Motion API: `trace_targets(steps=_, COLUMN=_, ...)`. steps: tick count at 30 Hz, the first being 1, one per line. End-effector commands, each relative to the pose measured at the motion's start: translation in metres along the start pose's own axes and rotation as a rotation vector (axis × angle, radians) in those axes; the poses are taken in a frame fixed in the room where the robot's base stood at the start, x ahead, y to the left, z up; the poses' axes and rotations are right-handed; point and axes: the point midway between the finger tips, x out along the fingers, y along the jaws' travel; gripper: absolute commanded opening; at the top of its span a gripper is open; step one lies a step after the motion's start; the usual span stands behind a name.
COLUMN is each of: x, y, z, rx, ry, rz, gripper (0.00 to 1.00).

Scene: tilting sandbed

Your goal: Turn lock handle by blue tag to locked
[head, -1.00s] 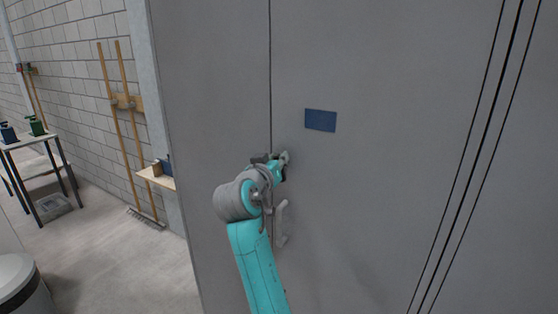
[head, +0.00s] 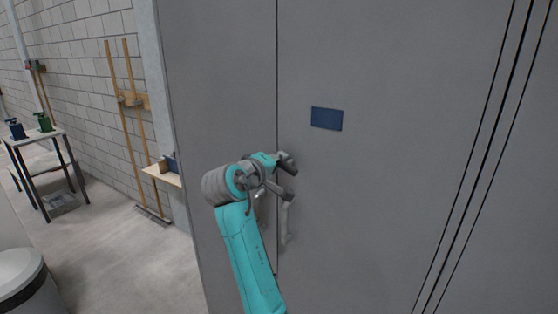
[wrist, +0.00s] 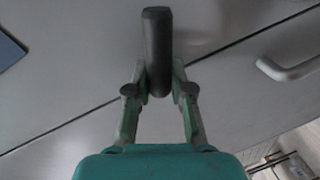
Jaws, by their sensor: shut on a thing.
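The blue tag (head: 326,119) is on the grey door, to the right of the vertical seam and up and right of my gripper. Its corner shows at the left edge of the wrist view (wrist: 9,48). My gripper (wrist: 160,84) is shut on the dark grey lock handle (wrist: 157,42), with one finger on each side of its near end. The handle points away from the gripper, up the wrist picture. In the head view my gripper (head: 290,176) is at the door beside the seam and largely hides the handle.
A light grey pull handle (wrist: 290,69) is on the door close to the lock handle; in the head view it hangs below my gripper (head: 285,222). At the left are a small shelf (head: 162,175), brooms (head: 128,130), a table (head: 36,137) and a bin (head: 20,279).

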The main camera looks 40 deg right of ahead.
Motion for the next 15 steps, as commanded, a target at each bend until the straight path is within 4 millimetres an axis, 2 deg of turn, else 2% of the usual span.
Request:
trace_targets(steps=6, x=0.0008, y=-0.0052, z=-0.0002, rx=-0.172, ry=-0.033, rz=-0.001, gripper=0.0)
trace_targets(steps=15, x=0.0013, y=-0.0089, z=0.001, rx=-0.323, ry=-0.063, rz=-0.001, gripper=0.0)
